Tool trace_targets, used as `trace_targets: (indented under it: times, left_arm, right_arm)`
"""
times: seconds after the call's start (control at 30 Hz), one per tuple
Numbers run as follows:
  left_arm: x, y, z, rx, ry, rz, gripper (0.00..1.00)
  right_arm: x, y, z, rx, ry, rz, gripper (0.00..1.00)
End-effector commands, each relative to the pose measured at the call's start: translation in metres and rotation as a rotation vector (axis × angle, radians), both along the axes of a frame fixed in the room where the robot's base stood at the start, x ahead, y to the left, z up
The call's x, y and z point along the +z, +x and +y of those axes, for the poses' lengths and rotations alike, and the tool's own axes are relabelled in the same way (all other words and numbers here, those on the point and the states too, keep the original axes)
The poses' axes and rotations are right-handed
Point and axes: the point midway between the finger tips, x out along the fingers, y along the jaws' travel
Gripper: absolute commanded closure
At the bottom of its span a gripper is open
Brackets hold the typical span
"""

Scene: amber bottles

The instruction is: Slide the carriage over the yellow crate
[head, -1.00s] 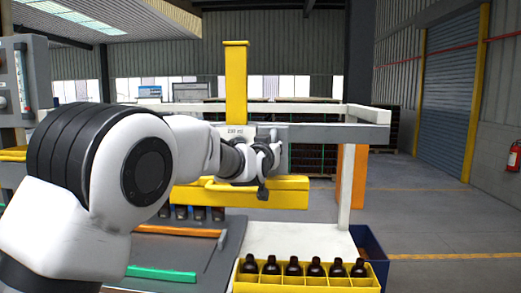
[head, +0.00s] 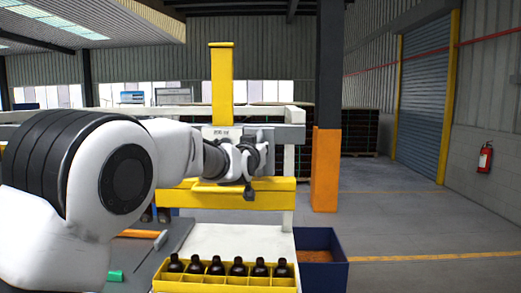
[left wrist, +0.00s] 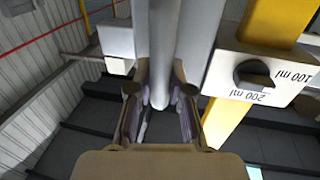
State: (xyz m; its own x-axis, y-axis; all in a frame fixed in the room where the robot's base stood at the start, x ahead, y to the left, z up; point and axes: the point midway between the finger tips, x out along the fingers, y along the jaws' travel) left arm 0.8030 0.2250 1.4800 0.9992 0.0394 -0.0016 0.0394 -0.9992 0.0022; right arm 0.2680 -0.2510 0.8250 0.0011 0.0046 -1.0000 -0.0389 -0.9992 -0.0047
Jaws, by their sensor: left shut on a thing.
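The carriage has a yellow upright post (head: 222,90), a grey plate with a volume label, and a yellow crossbar (head: 270,185) below. It hangs on the pale rail near the rail's right end. The yellow crate (head: 225,284) holds a row of dark bottles (head: 238,268) at the bottom of the head view. The crossbar lines up left to right with the crate and sits higher. My left gripper (head: 250,168) is at the carriage front, shut on a pale handle bar (left wrist: 160,50), with its fingers (left wrist: 160,100) either side of it. My right gripper is out of view.
A dial (left wrist: 252,75) with volume marks sits beside the handle. A blue bin (head: 322,262) stands right of the crate. An orange-based pillar (head: 325,170) stands behind. My left arm hides much of the bench at left. Floor at right is clear.

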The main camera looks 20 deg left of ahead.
Motion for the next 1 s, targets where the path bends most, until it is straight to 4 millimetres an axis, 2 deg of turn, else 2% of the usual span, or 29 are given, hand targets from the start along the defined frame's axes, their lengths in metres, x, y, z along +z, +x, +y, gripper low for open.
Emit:
trace_targets:
  times: [0.27,0.3,0.33,0.37,0.63,0.73,0.87,1.0]
  left_arm:
    - [0.005,0.0,-0.001,0.0,-0.001,-0.01,1.0]
    - [0.005,0.0,-0.001,0.0,-0.001,-0.01,0.67]
    - [0.004,0.0,-0.001,0.0,-0.001,-0.01,0.56]
    - [0.004,0.0,-0.001,0.0,-0.001,-0.009,0.55]
    - [0.002,0.0,0.0,0.0,-0.001,-0.005,0.55]
    - [0.002,-0.006,-0.001,0.0,-0.001,-0.004,0.55]
    - [0.003,-0.029,-0.002,0.0,0.0,-0.004,0.55]
    - [0.003,-0.066,-0.005,-0.001,0.002,-0.005,0.55]
  right_arm:
    - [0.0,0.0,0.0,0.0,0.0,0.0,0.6]
    - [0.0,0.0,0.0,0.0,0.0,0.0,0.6]
    - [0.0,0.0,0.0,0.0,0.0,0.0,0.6]
    - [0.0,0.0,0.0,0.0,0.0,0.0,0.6]
    - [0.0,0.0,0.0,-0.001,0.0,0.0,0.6]
    - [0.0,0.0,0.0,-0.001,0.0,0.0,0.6]
    - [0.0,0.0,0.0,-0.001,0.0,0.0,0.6]
    - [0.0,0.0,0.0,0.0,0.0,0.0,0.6]
